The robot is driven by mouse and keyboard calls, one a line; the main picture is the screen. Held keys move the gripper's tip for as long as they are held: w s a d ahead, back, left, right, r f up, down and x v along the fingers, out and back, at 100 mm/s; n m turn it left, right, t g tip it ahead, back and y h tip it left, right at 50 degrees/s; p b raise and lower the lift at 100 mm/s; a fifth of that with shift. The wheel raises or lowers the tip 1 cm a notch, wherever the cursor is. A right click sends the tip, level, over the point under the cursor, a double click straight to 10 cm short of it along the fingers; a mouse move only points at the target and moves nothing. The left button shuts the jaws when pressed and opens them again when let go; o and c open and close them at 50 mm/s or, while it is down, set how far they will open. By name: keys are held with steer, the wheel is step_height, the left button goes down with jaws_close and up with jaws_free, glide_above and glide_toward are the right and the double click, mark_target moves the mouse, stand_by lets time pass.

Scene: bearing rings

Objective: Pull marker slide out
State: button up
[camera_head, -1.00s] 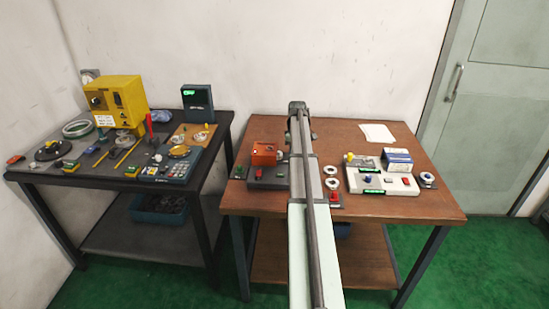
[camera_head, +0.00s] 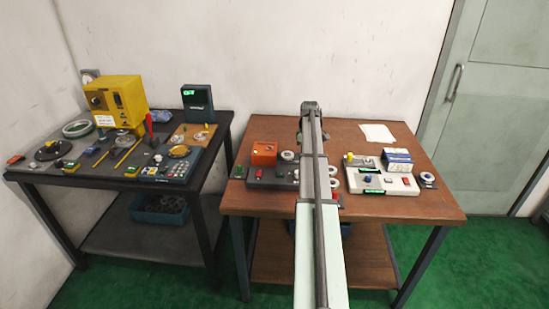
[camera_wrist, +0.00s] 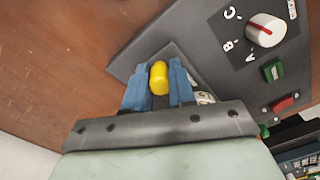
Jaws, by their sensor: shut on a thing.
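In the wrist view my gripper (camera_wrist: 159,88) has its two blue fingers closed on a yellow rounded knob (camera_wrist: 159,77), which appears to be the marker slide's grip. The knob is at the edge of a dark grey panel (camera_wrist: 190,28). A grey strip lies just beyond the fingers; how far the slide is out cannot be told. In the head view the dark panel (camera_head: 262,184) lies at the left of the brown table, partly behind my arm. My gripper and the yellow knob are hidden there.
The panel carries a white dial with a red line (camera_wrist: 265,30), a green button (camera_wrist: 272,70) and a red switch (camera_wrist: 285,102). An orange box (camera_head: 263,153) stands at its back. A white panel (camera_head: 382,183) lies to the right. Bare wood (camera_wrist: 60,50) is left of the gripper.

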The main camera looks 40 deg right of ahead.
steer(key=shift+s+d, duration=0.95)
steer(key=shift+d, duration=0.05)
steer(key=shift+s+d, duration=0.25)
steer(key=shift+d, duration=0.05)
steer(key=o, duration=0.7)
steer(key=shift+a+r, duration=0.15)
steer(key=shift+r, duration=0.2)
step_height(320, 180, up, 6)
steer(key=shift+r, duration=0.15)
stand_by(0.5)
steer(key=shift+w+a, duration=0.1)
steer(key=shift+w, duration=0.05)
stand_by(0.3)
